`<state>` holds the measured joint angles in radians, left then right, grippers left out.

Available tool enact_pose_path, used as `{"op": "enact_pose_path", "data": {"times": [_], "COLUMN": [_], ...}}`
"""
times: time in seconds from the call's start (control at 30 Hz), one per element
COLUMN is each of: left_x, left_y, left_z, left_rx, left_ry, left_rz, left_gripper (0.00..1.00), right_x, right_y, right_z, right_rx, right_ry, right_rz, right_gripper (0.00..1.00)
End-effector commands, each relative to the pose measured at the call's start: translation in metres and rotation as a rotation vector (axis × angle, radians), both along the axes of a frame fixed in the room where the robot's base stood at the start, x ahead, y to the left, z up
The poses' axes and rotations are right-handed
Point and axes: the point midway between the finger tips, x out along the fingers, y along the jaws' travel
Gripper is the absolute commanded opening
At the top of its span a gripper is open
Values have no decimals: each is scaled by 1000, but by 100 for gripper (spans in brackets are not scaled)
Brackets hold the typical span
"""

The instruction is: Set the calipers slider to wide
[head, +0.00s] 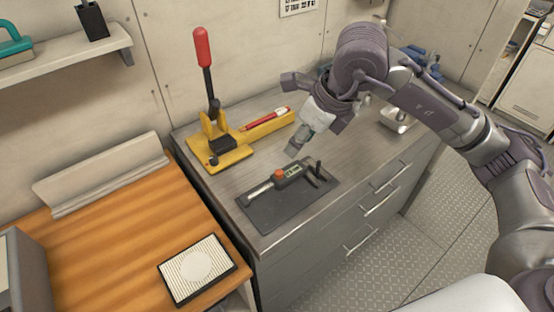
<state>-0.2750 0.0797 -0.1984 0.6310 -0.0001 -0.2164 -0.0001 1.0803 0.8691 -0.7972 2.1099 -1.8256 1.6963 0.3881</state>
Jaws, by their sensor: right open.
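The calipers (291,174) lie on a dark mat (274,214) on the grey metal cabinet top. They have a dark slider body with a small display and an orange-red knob (279,174). A light beam sticks out to the left, and dark jaws (318,173) are at the right end. How far apart the jaws stand is too small to tell. My right gripper (290,113) is open and empty. It hangs above the cabinet top, behind the calipers in the picture and apart from them. My left gripper is not in view.
A yellow press (231,155) with a red-handled lever (202,48) stands at the back left of the cabinet. A red pen-like item lies on its yellow arm. A small metal dish (396,121) is to the right. A wooden bench (115,235) with a striped pad (170,275) is at left.

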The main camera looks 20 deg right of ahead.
Motion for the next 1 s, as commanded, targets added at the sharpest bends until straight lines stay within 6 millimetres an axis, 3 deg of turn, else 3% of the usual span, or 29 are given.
{"op": "enact_pose_path", "data": {"times": [0.1,0.23,0.37,0.6,1.0], "left_x": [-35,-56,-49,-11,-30], "left_y": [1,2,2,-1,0], "left_z": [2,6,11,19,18], "left_rx": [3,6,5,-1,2], "left_ry": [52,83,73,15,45], "left_rz": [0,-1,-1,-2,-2], "left_gripper": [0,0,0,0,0], "right_x": [5,14,22,33,36], "right_y": [6,13,20,28,31], "right_z": [-20,-47,-72,-105,-116], "right_rx": [2,3,3,5,4], "right_ry": [7,8,6,4,2], "right_rz": [4,3,5,5,6], "right_gripper": [47,47,47,47,47]}}
